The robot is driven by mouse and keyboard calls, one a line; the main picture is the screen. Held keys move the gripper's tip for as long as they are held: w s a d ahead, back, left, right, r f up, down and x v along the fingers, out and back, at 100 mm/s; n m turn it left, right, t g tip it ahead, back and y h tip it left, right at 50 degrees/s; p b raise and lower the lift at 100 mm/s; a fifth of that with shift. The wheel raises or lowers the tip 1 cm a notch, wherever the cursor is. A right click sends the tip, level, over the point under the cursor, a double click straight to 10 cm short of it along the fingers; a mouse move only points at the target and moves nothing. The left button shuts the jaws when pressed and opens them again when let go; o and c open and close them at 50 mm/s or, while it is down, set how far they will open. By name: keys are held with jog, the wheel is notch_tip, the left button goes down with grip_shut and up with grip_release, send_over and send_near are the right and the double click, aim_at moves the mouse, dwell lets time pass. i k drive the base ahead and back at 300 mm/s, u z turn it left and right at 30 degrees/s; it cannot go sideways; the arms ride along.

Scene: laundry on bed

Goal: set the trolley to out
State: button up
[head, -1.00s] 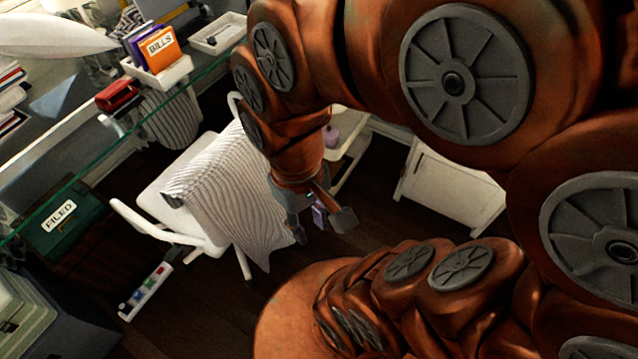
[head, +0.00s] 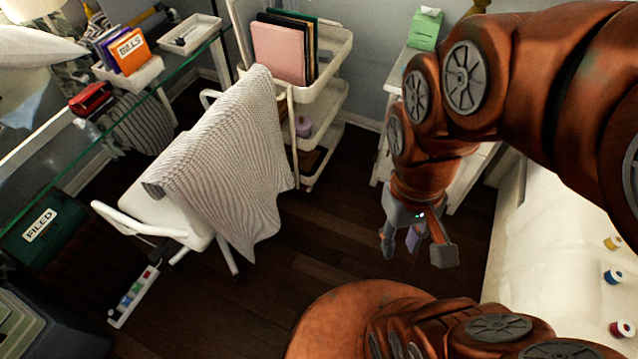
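The trolley (head: 336,60) is a white cart with several tiers, standing at the back, just left of the middle. My gripper (head: 417,255) hangs over the dark floor, right of the trolley and nearer to me. Its grey fingers are spread apart and touch nothing of the trolley. A small purple patch shows between the fingers; I cannot tell what it is.
A white chair (head: 185,200) with a striped cloth (head: 225,165) stands in front of the trolley's left side. A white cabinet with a green box (head: 425,30) is right of it. A glass desk runs along the left. A pale bed (head: 550,240) with spools is at right. The middle floor is clear.

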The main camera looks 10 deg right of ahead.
aim_at(322, 101)
jog(key=z, duration=0.15)
jog(key=i, duration=0.95)
jog(key=u, duration=0.4)
